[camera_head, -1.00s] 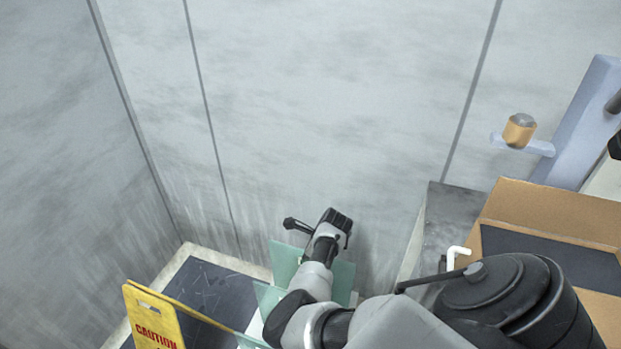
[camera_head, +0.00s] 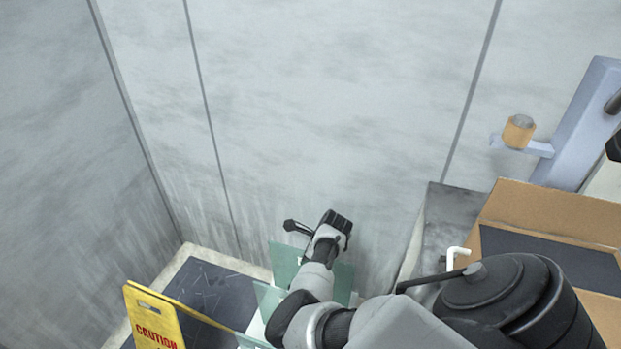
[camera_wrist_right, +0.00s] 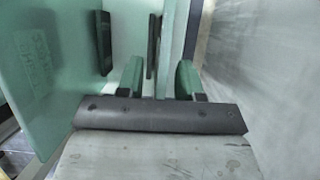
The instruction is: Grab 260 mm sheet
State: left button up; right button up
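Several pale green translucent sheets stand upright at the bottom centre of the head view, including a back sheet (camera_head: 284,260) and a front one (camera_head: 268,297). My right arm reaches among them and hides parts of them. In the right wrist view a large green sheet (camera_wrist_right: 40,70) with faint, unreadable markings stands on the left. A narrow sheet (camera_wrist_right: 172,40) shows nearly edge-on in the middle. My right gripper (camera_wrist_right: 158,78) has its green-padded fingers apart, with the narrow sheet ahead between them; contact is not visible. I cannot tell which sheet is 260 mm. My left gripper is out of view.
A yellow caution sign (camera_head: 153,318) stands left of the sheets, by a dark floor panel (camera_head: 212,287). A grey wall (camera_head: 320,110) is close behind. A cardboard box (camera_head: 545,212) and a grey block (camera_head: 449,213) lie to the right.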

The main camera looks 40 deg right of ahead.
grip_shut()
dwell(1.1)
jog(key=shift+w+d+r, duration=0.1)
